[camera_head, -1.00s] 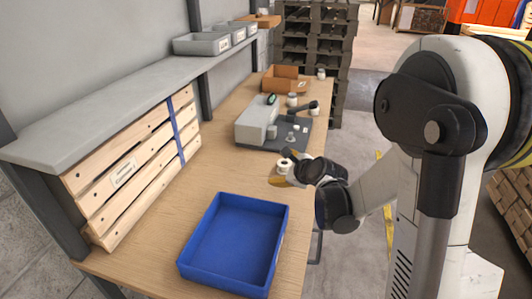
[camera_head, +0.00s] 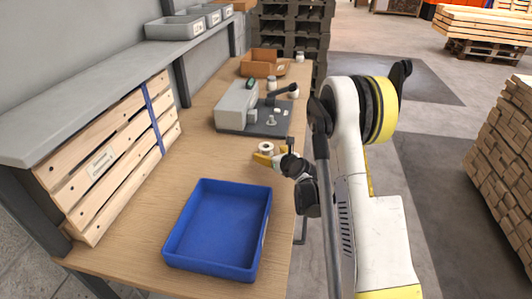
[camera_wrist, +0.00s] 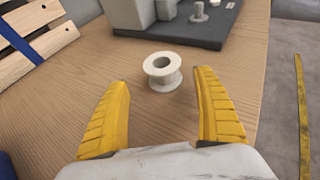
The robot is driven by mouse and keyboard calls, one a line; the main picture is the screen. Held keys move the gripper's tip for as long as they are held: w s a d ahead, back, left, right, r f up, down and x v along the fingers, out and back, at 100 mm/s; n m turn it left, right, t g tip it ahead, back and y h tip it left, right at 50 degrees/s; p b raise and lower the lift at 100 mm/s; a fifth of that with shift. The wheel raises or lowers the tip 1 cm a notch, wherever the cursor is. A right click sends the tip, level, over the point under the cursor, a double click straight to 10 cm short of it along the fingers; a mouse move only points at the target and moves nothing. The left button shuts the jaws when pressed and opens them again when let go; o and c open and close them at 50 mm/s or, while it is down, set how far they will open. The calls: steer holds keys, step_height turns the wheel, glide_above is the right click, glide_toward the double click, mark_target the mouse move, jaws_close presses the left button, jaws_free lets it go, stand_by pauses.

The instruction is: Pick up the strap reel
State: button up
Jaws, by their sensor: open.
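The strap reel (camera_wrist: 162,71) is a small white spool standing upright on the wooden workbench, with its round hole facing up. In the head view the reel (camera_head: 266,148) is near the bench's right edge, in front of the grey machine. My gripper (camera_wrist: 163,95) has two yellow fingers, spread open and empty. In the wrist view the reel lies just ahead of the fingertips, roughly centred between them, and neither finger seems to touch it. In the head view my gripper (camera_head: 262,156) is low over the bench beside the reel, and its wrist hides part of it.
A blue tray (camera_head: 207,266) stands at the front of the workbench (camera_head: 160,185). The grey machine on its dark base (camera_head: 262,131) stands behind the reel. A cardboard box (camera_head: 263,65) is farther back. Strapped wooden boards (camera_head: 100,160) line the left. Bare wood lies left of the reel.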

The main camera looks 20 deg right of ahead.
mark_target(269, 150)
steer(key=x, duration=0.1)
steer(key=b+x, duration=0.1)
steer(key=x, duration=0.1)
steer(key=b+x, duration=0.1)
steer(key=shift+w+d+r, duration=0.15)
steer(key=shift+w+d, duration=0.15)
steer(key=shift+w, duration=0.2)
steer(key=c, duration=1.3)
steer(key=shift+r, duration=0.1)
step_height(269, 150, up, 4)
steer(key=shift+p, duration=1.25)
steer(key=s+d+r+p, duration=0.1)
steer(key=s+d+r, duration=0.1)
steer(key=d, duration=0.1)
steer(key=s+d+r+p, duration=0.2)
steer(key=d, duration=0.1)
steer(key=s+d+r+p, duration=0.1)
steer(key=s+d+r, duration=0.1)
steer(key=d+r, duration=0.1)
steer(key=shift+s+d, duration=0.3)
steer(key=shift+s, duration=0.1)
